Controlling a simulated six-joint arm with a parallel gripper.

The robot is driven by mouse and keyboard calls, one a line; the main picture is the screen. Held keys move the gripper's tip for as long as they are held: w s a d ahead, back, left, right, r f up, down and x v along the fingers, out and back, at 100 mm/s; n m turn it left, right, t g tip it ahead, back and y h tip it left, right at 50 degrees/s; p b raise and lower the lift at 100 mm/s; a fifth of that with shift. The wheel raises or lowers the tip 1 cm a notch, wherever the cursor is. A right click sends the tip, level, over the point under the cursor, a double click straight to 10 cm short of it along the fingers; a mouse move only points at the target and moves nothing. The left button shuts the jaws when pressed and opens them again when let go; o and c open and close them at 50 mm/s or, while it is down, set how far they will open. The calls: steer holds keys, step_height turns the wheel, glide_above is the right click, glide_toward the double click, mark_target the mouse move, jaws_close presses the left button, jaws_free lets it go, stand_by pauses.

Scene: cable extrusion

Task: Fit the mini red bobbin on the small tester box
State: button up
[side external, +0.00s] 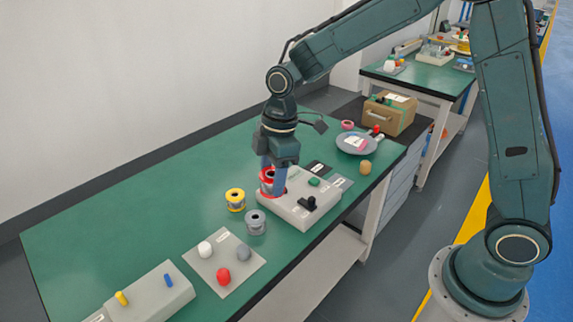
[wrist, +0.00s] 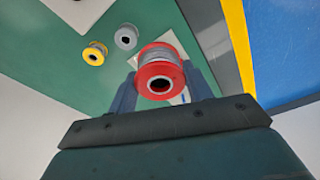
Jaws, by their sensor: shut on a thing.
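The mini red bobbin (side external: 267,175) has red flanges and a grey winding. My gripper (side external: 272,178) is shut on it, with one finger on each side. In the wrist view the red bobbin (wrist: 160,72) sits between the fingertips of my gripper (wrist: 160,85), its open bore facing the camera. The small tester box (side external: 300,208) is a pale grey box on the green bench, with a black knob and a green button on top. The bobbin is at the box's left end; I cannot tell whether it touches the box. The box is mostly hidden behind the bobbin in the wrist view.
A yellow bobbin (side external: 236,200) and a grey bobbin (side external: 255,222) stand left of the box. A pale plate (side external: 228,262) with several coloured knobs and a grey block (side external: 150,297) with two pegs lie nearer. A round grey dish (side external: 356,143) and a brown case (side external: 390,113) stand behind.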

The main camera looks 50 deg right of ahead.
steer(key=w+d+f, duration=0.2)
steer(key=w+d, duration=0.1)
steer(key=d, duration=0.1)
steer(key=w+d+f, duration=0.3)
steer(key=d, duration=0.2)
steer(key=w+d+f, duration=0.3)
steer(key=d, duration=0.2)
steer(key=shift+w, duration=0.25)
steer(key=shift+f, duration=0.3)
steer(key=shift+f, duration=3.2)
steer(key=shift+f, duration=0.15)
steer(key=o, duration=1.1)
